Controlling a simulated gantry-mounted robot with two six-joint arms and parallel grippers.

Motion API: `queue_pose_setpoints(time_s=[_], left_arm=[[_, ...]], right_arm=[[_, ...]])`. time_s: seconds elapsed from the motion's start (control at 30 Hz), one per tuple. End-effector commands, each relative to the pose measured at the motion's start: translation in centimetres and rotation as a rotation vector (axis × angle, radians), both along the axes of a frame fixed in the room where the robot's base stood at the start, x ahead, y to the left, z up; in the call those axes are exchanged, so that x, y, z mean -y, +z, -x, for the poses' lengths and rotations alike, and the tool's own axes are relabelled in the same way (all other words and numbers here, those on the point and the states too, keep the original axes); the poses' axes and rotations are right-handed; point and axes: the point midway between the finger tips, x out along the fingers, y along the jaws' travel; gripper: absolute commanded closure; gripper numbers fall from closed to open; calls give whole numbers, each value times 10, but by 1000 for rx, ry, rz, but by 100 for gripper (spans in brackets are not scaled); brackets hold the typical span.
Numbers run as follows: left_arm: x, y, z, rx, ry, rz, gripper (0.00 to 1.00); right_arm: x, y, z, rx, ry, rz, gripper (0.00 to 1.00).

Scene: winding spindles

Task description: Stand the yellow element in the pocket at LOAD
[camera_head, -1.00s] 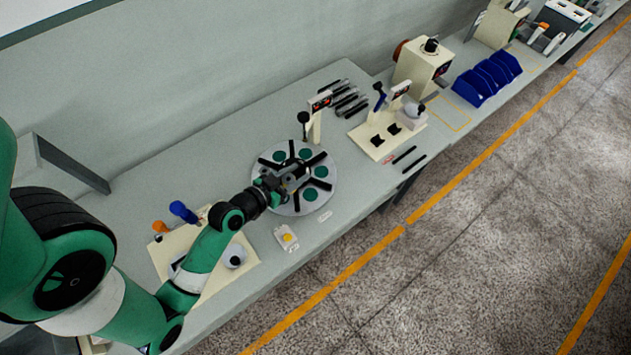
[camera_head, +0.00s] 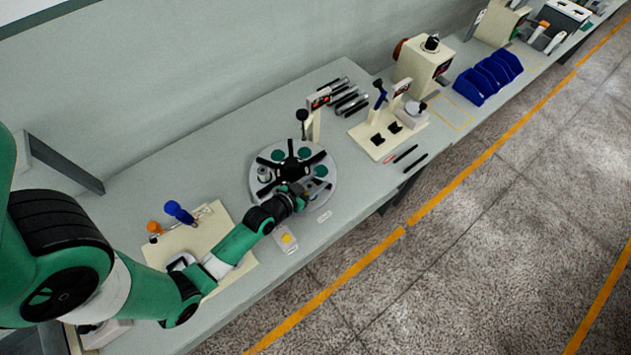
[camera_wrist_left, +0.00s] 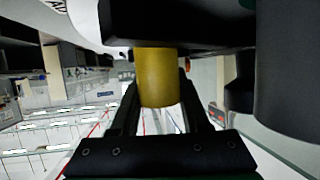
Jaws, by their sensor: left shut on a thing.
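The yellow element (camera_wrist_left: 158,80) is a plain yellow cylinder between the fingers of my left gripper (camera_wrist_left: 160,95) in the left wrist view. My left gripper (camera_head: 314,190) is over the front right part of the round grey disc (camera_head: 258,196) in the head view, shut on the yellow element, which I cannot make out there. The disc has dark radial arms and several green round spots, and a grey cylinder (camera_head: 264,174) stands at its left. The pocket at LOAD is not readable; a small white label (camera_head: 324,216) lies at the disc's front. My right gripper is not in view.
A post with a small display (camera_head: 315,112) stands behind the disc. A white plate with a yellow button (camera_head: 286,239) is at the bench's front edge. A cream fixture board (camera_head: 380,142) is to the right, and another board (camera_head: 207,228) lies under my left arm.

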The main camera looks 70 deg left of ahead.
Motion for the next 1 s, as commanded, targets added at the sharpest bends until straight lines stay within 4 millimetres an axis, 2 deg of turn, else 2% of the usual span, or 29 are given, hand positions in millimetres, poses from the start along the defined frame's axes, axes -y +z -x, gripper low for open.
queue_pose_setpoints(time_s=[0.07, 0.1, 0.27, 0.6, 0.67, 0.77, 1.0], left_arm=[[0, -3, 0, 0, 0, 0, 100], [0, -4, 0, 0, 0, 0, 53], [0, -2, 0, -1, 0, 0, 24], [0, 3, 0, 0, 0, 0, 24], [2, 3, 6, -1, 0, 2, 24], [9, 10, 21, -2, 1, 1, 24], [32, 31, 71, -3, 3, 3, 24]], right_arm=[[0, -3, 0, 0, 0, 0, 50], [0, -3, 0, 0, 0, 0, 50], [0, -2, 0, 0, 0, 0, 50], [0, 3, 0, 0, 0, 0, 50], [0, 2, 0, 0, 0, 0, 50], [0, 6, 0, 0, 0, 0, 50], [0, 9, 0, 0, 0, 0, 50]])
